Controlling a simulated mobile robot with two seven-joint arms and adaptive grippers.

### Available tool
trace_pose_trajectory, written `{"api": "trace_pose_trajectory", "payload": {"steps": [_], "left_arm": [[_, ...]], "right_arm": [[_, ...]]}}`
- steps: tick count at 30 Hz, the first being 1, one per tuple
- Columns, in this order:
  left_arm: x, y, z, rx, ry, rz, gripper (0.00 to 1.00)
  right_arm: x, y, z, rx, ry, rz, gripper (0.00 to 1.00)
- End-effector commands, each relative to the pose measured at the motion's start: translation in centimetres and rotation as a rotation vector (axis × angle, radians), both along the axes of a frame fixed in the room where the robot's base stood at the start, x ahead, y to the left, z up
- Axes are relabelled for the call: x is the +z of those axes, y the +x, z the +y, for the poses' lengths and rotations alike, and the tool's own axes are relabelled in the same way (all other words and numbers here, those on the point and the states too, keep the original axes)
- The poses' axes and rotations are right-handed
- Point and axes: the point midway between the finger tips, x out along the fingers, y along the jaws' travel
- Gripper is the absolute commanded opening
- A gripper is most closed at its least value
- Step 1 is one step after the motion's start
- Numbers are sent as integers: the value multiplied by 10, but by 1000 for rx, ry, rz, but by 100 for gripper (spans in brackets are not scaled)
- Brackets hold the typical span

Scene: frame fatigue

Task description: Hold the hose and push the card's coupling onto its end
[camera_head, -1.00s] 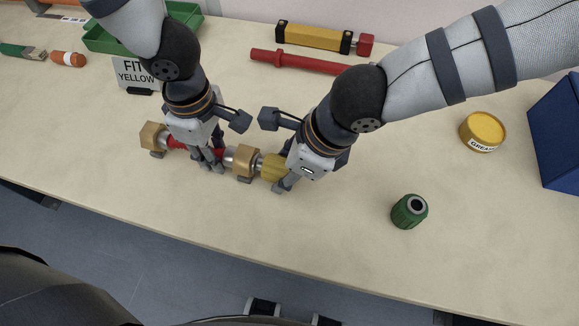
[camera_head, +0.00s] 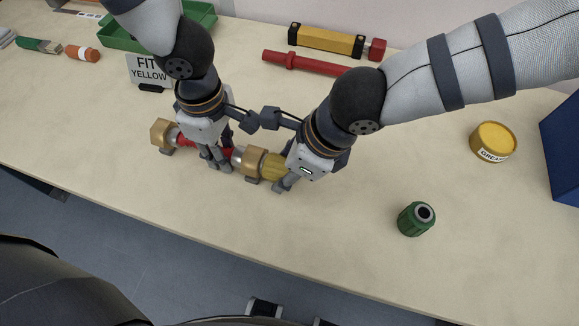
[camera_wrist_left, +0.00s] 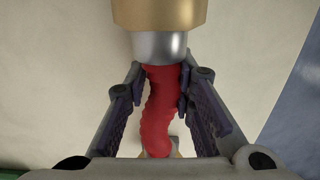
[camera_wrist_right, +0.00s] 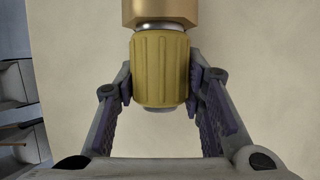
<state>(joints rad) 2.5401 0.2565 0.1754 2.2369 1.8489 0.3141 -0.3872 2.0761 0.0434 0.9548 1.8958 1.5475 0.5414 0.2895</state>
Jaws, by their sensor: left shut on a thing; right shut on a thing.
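The card (camera_head: 149,69) reads FIT YELLOW and stands at the back left. The red hose (camera_wrist_left: 158,112) lies along the bench between two bronze-coloured holders. My left gripper (camera_head: 222,160) is shut around the hose, close to its silver end fitting (camera_wrist_left: 160,47). My right gripper (camera_head: 284,176) is shut on the ribbed yellow coupling (camera_wrist_right: 161,68). The coupling is in line with the hose, at the right-hand bronze holder (camera_head: 254,164). A thin silver ring shows between holder and coupling; how far the coupling sits on the end is hidden.
A green coupling (camera_head: 416,219) stands at the front right. A grease tin (camera_head: 493,141) and a blue box (camera_head: 562,150) are further right. A red bar (camera_head: 305,63), a yellow-and-red tool (camera_head: 327,41) and a green tray (camera_head: 120,38) lie at the back.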

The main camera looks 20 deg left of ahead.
Motion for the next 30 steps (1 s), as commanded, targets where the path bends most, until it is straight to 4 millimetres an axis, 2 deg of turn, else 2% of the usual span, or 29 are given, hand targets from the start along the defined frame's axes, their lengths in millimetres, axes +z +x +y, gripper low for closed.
{"api": "trace_pose_trajectory", "payload": {"steps": [1, 4, 14, 17, 24, 30], "left_arm": [[-2, -2, 0, 0, -1, 7, 0], [-2, -2, 0, 0, -1, 7, 0], [-2, -2, 0, 0, -1, 7, 0], [-2, -2, 0, 0, -1, 7, 0], [-2, -2, 0, 0, -1, 7, 0], [-2, -2, 0, 0, 0, 7, 0]], "right_arm": [[-1, 0, 0, 0, 0, 3, 39], [-1, 0, 0, 0, 0, 3, 60], [2, 0, -1, -1, 1, 3, 60], [18, 1, -7, -2, 3, 1, 60], [78, 0, -32, -3, 4, 0, 60], [106, -1, -44, -1, 1, 1, 60]]}}
